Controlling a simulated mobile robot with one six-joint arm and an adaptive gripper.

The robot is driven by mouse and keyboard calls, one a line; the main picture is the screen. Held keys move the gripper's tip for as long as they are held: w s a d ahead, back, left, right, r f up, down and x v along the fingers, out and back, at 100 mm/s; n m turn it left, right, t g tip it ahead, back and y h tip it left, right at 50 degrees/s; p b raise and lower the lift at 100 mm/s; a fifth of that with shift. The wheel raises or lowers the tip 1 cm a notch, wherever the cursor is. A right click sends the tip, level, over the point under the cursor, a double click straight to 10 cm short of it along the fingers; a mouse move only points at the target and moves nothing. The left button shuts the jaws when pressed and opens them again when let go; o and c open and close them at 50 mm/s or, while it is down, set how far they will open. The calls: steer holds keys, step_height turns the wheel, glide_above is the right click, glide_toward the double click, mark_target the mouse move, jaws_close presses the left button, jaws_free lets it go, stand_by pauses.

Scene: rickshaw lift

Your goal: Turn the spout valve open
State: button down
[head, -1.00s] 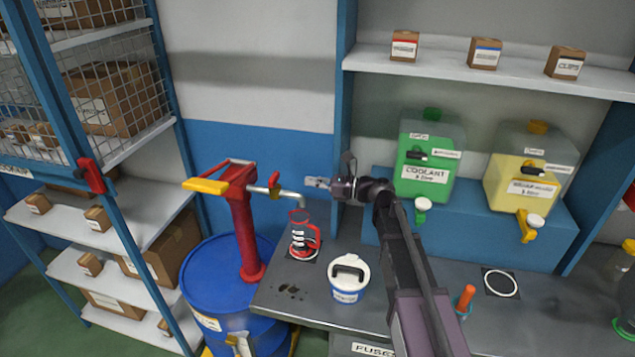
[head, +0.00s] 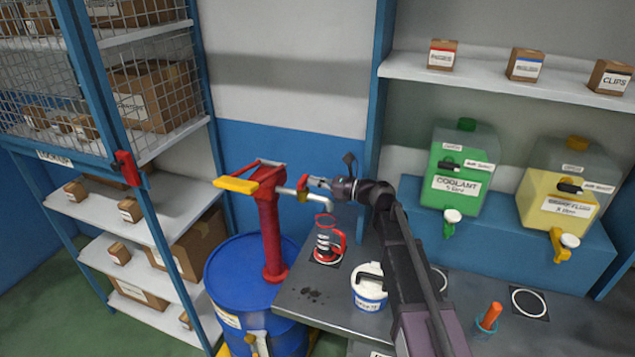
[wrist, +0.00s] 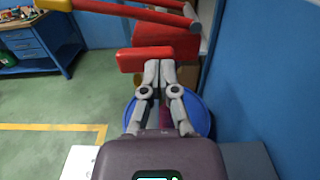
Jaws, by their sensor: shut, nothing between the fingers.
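The spout valve is a small red lever (head: 302,183) on the grey spout of the red hand pump (head: 270,225), which stands on the blue drum (head: 245,275). In the head view it looks roughly upright. My gripper (head: 314,182) is shut and empty, with its tips right at the lever's right side. In the wrist view, the fingertips (wrist: 160,66) meet the red lever (wrist: 143,59), which lies crosswise in front of them. I cannot tell whether they touch.
The pump's yellow-gripped handle (head: 237,185) sticks out to the left. A white-lidded tub (head: 369,287) stands on the bench (head: 318,290) under my arm. Green coolant (head: 458,180) and yellow (head: 560,195) containers stand behind at right. A blue shelf post (head: 375,100) rises behind my gripper.

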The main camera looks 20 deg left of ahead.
steer(key=shift+w+a, duration=0.2)
steer(key=shift+w, duration=0.2)
stand_by(0.3)
steer(key=s+d, duration=0.1)
steer(key=d, duration=1.1)
steer(key=shift+s, duration=0.1)
stand_by(0.4)
